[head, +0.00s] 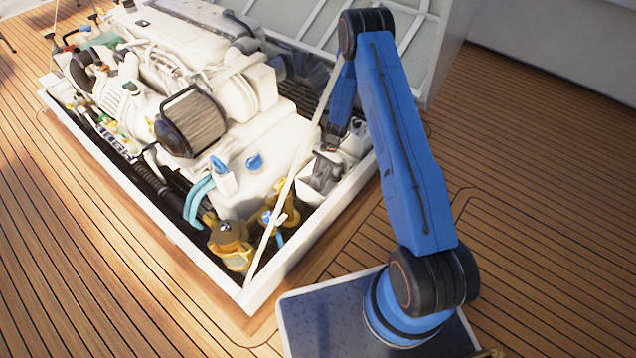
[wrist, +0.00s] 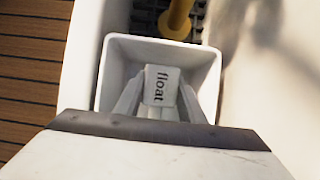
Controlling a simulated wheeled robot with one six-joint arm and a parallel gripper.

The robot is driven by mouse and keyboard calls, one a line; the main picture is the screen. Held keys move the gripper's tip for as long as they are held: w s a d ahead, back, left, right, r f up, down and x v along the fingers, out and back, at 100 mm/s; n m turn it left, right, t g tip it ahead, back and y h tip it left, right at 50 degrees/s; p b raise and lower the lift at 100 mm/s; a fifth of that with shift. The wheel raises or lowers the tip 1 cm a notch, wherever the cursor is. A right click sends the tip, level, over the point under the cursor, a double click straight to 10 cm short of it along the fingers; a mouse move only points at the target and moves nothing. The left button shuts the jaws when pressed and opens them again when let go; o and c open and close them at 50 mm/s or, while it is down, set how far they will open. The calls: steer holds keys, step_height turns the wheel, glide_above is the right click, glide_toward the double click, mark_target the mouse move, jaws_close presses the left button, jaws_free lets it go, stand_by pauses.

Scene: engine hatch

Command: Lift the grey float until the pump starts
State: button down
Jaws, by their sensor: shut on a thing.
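In the head view my gripper (head: 322,160) reaches down at the right side of the engine hatch, where the float is too small to make out. No sign of the pump's state shows.
The white engine (head: 190,60) fills the hatch, with a dark round filter (head: 192,124) near its middle. A thin pale bar (head: 297,172) crosses the opening beside my gripper. Yellow-brown fittings (head: 232,240) stand at the near corner. The hatch has a raised white rim (head: 190,262). Wooden deck surrounds it.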

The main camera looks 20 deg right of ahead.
steer(key=shift+w+d+r+g+y, duration=0.15)
steer(key=shift+d+r+g+y, duration=0.3)
steer(key=shift+r+g+y, duration=0.25)
steer(key=c, duration=1.2)
jaws_free()
steer(key=shift+o, duration=0.2)
steer(key=shift+w+r, duration=0.15)
steer(key=shift+w+d+r, duration=0.15)
steer(key=shift+d+r, duration=0.05)
steer(key=v, duration=1.6)
steer(key=shift+d+r, duration=0.2)
steer(key=shift+r, duration=0.05)
